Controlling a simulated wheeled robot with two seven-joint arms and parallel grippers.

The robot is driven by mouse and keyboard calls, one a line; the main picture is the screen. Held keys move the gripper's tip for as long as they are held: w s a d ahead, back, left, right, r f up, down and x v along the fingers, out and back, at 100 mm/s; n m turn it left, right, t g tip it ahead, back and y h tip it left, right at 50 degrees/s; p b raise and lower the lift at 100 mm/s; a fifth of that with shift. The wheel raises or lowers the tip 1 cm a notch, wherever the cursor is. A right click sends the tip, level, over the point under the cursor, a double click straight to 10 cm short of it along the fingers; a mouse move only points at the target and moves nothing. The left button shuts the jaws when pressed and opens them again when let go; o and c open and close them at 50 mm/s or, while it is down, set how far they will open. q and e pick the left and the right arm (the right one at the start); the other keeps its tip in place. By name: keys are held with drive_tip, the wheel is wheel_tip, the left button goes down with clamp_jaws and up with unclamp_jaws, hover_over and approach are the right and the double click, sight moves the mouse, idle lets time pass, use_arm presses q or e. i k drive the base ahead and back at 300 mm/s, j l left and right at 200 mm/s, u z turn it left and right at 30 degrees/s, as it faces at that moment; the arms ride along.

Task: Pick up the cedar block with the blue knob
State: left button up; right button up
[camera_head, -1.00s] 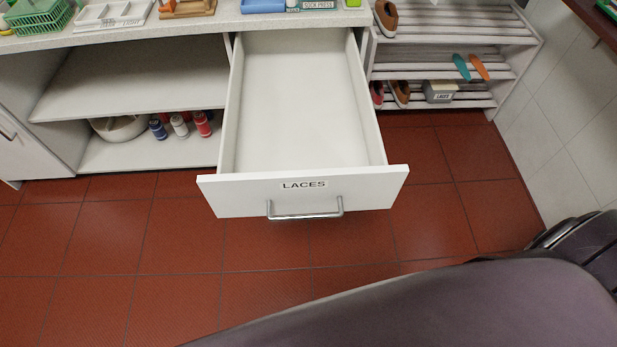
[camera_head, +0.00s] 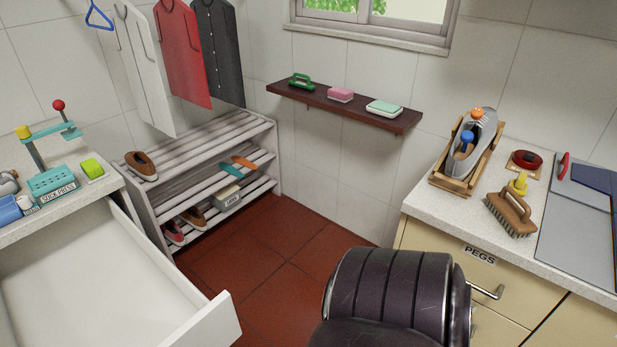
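A blue knob (camera_head: 467,137) stands in or against a grey shoe (camera_head: 483,125) on the right-hand counter. The block under this knob is too small and hidden to make out. An orange knob (camera_head: 477,113) sits just behind it. The shoe rests tilted in a wooden frame (camera_head: 447,180). Neither of my grippers is in view.
A brush (camera_head: 511,213), a yellow knob (camera_head: 517,183) and a red round item (camera_head: 525,160) lie right of the frame. A grey-blue board (camera_head: 580,235) covers the counter further right. An open white drawer (camera_head: 215,322) juts out at left. A shoe rack (camera_head: 200,150) stands behind.

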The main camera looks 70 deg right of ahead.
sight(465, 148)
drive_tip(key=z, duration=3.05)
